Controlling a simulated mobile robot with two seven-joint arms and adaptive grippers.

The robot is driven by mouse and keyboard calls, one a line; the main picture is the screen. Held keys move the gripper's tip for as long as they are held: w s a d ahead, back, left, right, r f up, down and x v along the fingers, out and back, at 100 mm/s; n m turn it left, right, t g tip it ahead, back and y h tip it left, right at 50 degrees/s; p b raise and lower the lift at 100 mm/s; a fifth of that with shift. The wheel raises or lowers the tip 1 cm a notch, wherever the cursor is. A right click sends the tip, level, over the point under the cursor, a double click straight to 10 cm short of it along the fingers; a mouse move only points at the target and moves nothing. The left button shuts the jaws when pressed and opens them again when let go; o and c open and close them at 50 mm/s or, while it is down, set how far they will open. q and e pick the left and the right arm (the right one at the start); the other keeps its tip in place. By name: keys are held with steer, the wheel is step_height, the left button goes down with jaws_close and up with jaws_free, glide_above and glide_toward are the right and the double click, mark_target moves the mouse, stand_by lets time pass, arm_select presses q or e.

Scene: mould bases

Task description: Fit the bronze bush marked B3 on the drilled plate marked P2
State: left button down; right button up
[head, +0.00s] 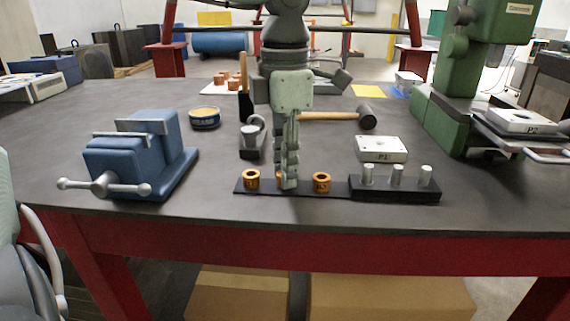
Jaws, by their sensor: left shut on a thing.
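The drilled plate marked P2 (523,122) is a pale block lying on the drill press table at the far right. Another pale plate, marked P1 (380,143), lies on the bench right of centre. Three bronze bushes are at a dark strip: a left bush (251,182), a middle bush (279,178) and a right bush (321,183). Their marks are too small to read. My left gripper (288,184) points down at the strip, shut on the middle bush and hiding most of it. Whether that bush is lifted, I cannot tell. My right gripper is not in view.
A dark block with three steel pins (397,177) stands right of the bushes. A blue vise (140,155) stands at the left. A mallet (365,117) and a tin (205,118) lie behind. The green drill press (445,120) stands near P2.

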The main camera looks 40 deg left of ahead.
arm_select(q)
steer(key=shift+r, duration=0.15)
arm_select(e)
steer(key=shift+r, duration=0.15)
arm_select(q)
steer(key=shift+r+p, duration=0.5)
steer(key=shift+r, duration=0.35)
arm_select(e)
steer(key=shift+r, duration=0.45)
